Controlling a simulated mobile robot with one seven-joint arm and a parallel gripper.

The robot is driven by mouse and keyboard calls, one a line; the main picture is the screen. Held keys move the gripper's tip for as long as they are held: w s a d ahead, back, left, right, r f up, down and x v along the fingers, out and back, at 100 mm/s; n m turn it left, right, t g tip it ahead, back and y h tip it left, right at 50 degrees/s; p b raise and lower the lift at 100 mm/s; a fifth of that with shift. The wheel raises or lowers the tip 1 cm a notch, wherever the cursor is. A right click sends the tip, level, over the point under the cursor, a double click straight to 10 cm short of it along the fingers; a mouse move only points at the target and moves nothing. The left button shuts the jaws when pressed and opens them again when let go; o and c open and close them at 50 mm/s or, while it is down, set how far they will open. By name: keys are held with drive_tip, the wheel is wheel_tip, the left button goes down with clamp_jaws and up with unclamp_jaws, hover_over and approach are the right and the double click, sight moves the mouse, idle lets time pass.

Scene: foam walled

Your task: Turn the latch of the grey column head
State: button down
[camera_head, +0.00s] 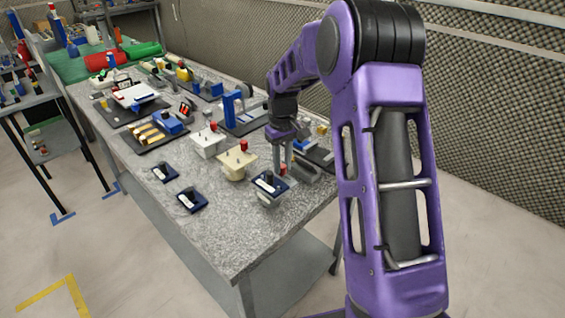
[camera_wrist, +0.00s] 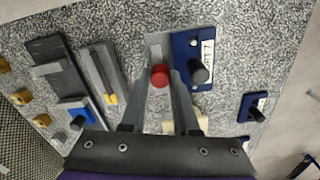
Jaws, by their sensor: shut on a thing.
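The grey column head (camera_head: 267,201) stands near the front right corner of the bench. In the wrist view this plate (camera_wrist: 208,42) has a dark round knob and sits beside the head's pale grey top (camera_wrist: 156,42). The red latch knob (camera_wrist: 159,71) is between my fingertips, at the near end of the grey top. My gripper (camera_head: 286,164) points down over the column and is shut on the red knob. The fingers partly hide the knob's sides.
Two loose blue plates (camera_head: 191,201) (camera_head: 164,172) lie nearer the front edge. Dark fixtures crowd behind my gripper. The bench's front strip is mostly clear.

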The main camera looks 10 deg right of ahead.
sight(282, 166)
drive_tip(key=c, duration=0.7)
unclamp_jaws()
drive_tip(key=shift+o, duration=0.2)
drive_tip(key=shift+r, duration=0.15)
wheel_tip(282, 166, up, 17)
drive_tip(key=shift+r, duration=0.15)
